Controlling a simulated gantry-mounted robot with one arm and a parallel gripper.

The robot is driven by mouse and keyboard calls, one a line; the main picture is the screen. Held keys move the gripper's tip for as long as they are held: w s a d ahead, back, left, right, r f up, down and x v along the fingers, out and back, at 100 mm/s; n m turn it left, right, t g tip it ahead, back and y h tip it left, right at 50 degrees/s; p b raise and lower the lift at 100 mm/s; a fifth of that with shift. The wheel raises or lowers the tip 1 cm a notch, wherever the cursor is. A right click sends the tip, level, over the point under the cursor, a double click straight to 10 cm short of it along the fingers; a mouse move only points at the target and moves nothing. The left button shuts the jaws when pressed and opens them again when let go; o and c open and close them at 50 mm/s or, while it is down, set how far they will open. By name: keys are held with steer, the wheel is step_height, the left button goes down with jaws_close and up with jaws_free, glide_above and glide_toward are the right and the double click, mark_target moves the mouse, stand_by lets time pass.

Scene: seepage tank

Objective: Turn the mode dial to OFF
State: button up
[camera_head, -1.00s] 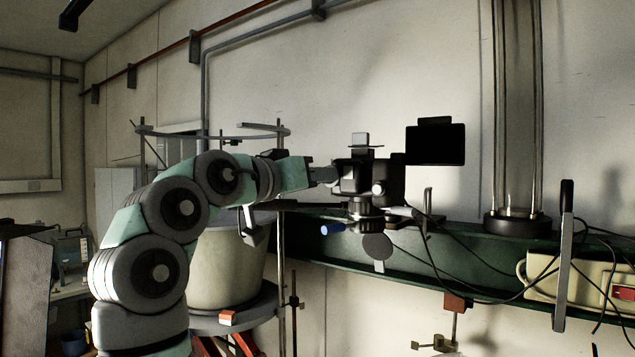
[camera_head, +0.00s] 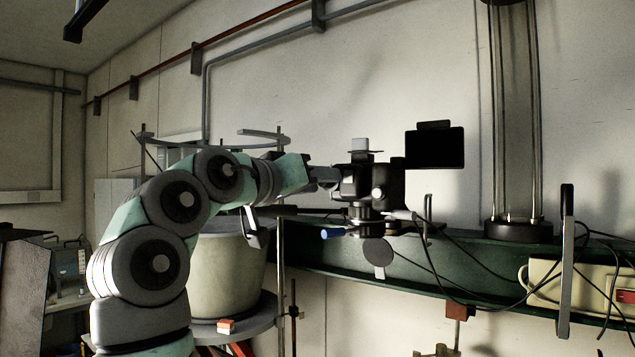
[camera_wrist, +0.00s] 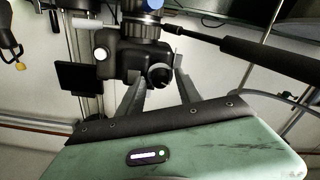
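A black camera-like device (camera_head: 358,180) with a flat dark screen (camera_head: 435,147) stands above the green beam. It also shows upside down in the wrist view (camera_wrist: 125,65). A dark round knob (camera_wrist: 160,75), perhaps the mode dial, sticks out of its near side; its markings cannot be read. A pale knob (camera_head: 378,191) is on the device too. My gripper (camera_head: 325,176) is at the device's left side. In the wrist view its two grey fingers (camera_wrist: 160,82) are apart, with the dark knob between or just beyond their tips. Contact cannot be made out.
The green beam (camera_head: 470,258) runs beneath the device, with loose cables (camera_head: 430,275) hanging to its right. A clear column (camera_head: 517,120) stands farther right. A large pale vessel (camera_head: 228,270) is below my arm. A dark rod (camera_wrist: 265,58) crosses the wrist view.

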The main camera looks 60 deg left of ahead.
steer(key=b+v, duration=0.1)
steer(key=v, duration=0.6)
stand_by(0.5)
stand_by(0.5)
